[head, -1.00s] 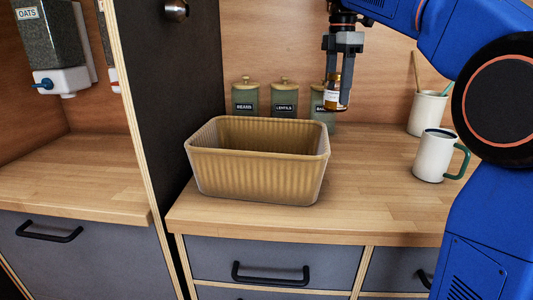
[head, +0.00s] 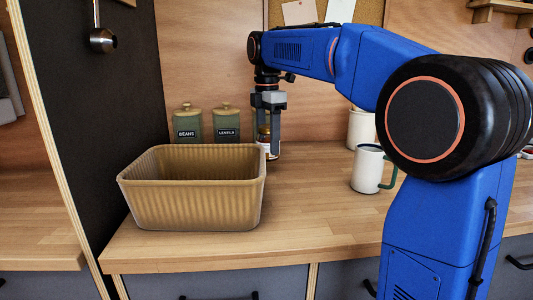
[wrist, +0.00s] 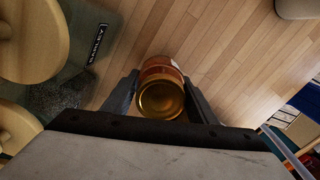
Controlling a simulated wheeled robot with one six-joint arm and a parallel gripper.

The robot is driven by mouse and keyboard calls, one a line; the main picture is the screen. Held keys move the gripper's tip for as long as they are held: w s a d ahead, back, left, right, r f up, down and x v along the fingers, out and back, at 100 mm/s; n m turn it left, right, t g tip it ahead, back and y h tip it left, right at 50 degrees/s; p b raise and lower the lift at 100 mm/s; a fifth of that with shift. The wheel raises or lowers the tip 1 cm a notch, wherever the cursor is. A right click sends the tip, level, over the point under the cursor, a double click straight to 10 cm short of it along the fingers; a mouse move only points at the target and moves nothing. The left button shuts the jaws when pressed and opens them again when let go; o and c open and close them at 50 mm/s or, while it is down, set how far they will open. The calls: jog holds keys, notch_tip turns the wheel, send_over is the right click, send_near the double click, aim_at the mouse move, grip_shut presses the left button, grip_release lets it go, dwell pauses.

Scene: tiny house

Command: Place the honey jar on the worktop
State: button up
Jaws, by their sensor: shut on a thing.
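The honey jar (head: 272,151) is small and amber with a gold lid and a pale label. My gripper (head: 268,130) points down and is shut on it from above. The jar is upright, behind the right rear corner of the tan bin, at or just above the worktop (head: 310,200); I cannot tell whether it touches. In the wrist view the jar (wrist: 160,92) sits between the two fingers (wrist: 160,100), lid toward the camera, with wooden worktop boards (wrist: 215,45) beyond it.
A ribbed tan bin (head: 190,195) stands in front of the jar. Green canisters (head: 187,125) line the wall; one (wrist: 75,75) is close left of the jar in the wrist view. A white mug (head: 367,170) and a white pot (head: 361,128) stand right. Worktop between bin and mug is clear.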

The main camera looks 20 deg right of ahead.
aim_at(267, 126)
jog(key=shift+f, duration=1.85)
jog(key=shift+f, duration=0.1)
jog(key=o, duration=1.4)
notch_tip(267, 126, up, 12)
jog(key=shift+a+f, duration=0.1)
jog(key=shift+f, duration=0.05)
jog(key=shift+r, duration=0.25)
